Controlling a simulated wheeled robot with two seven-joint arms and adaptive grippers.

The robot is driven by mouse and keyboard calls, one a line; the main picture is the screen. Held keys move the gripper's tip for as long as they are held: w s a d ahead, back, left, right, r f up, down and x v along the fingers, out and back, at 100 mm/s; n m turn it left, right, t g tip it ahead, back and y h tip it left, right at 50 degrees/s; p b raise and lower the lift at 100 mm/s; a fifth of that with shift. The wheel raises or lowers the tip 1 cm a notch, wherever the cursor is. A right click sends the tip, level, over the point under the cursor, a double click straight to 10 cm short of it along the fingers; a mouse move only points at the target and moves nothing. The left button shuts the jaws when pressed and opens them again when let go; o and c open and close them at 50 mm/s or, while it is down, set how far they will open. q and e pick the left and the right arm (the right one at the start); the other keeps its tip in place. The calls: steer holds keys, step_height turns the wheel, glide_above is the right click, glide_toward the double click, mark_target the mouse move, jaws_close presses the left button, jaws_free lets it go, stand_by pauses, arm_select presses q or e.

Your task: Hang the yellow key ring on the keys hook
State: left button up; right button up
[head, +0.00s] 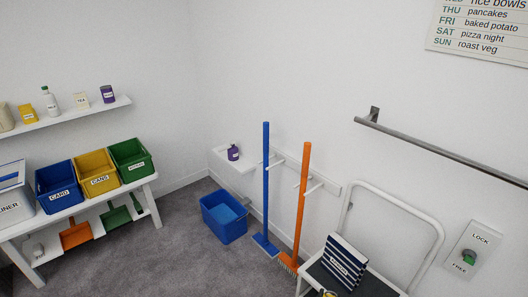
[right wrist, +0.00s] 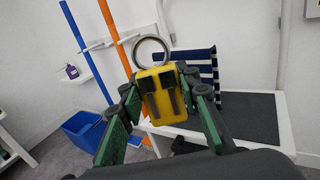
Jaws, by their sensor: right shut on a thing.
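The yellow key ring (right wrist: 160,92) is a yellow tag with a round metal ring at its top end. In the right wrist view my right gripper (right wrist: 163,98) is shut on the yellow tag, with green-padded fingers at both sides. The metal ring sticks up free beyond the fingers. In the head view only a small bit of yellow shows at the bottom edge, below the striped box. I see no hook marked for keys in either view. My left gripper is not in view.
A grey rail (head: 440,152) and a lock plate (head: 470,250) are on the right wall.

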steer(key=s+a+r+n+t+y, duration=0.1)
steer(key=s+a+r+n+y, duration=0.2)
steer(key=s+a, duration=0.8)
steer(key=a+r+y, duration=0.2)
steer(key=a+r, duration=0.1)
steer(key=r, duration=0.1)
steer(key=shift+s+r+n+y, duration=0.15)
steer(key=shift+s+n+y, duration=0.25)
steer(key=o, duration=0.6)
steer(key=c, duration=0.3)
steer(key=shift+d, duration=0.15)
